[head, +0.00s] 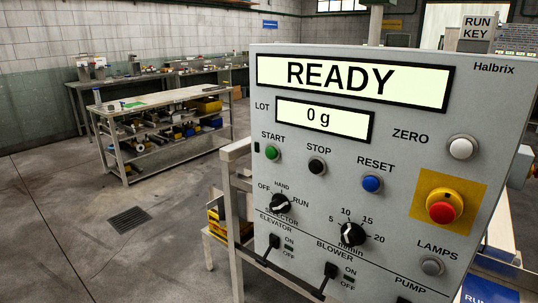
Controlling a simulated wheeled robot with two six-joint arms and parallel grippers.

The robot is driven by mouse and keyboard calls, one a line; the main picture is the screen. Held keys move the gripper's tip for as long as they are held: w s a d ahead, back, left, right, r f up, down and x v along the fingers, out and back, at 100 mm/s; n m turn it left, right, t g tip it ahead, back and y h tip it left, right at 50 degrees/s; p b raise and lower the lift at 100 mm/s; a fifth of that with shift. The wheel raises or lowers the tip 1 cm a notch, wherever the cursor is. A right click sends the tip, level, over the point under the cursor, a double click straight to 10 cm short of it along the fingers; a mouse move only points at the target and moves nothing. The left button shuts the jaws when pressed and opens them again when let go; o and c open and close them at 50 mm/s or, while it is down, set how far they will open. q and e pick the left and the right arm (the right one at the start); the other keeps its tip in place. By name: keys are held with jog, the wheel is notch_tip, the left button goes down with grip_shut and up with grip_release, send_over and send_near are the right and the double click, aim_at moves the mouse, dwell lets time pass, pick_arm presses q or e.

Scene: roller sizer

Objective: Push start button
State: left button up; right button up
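The green start button (272,152) sits under the START label at the upper left of the grey control panel (400,150). The panel's top display (350,80) reads READY, and the lot display (323,119) reads 0 g. The black stop button (317,165) is just right of the start button, and the blue reset button (372,183) is further right. Neither of my grippers shows in the head view. Nothing covers the start button.
A red emergency button (442,212) on a yellow plate, a white zero button (462,148), a selector knob (280,203) and a dial (353,234) share the panel. A workbench (160,98) stands behind at left. The floor left of the panel is mostly clear.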

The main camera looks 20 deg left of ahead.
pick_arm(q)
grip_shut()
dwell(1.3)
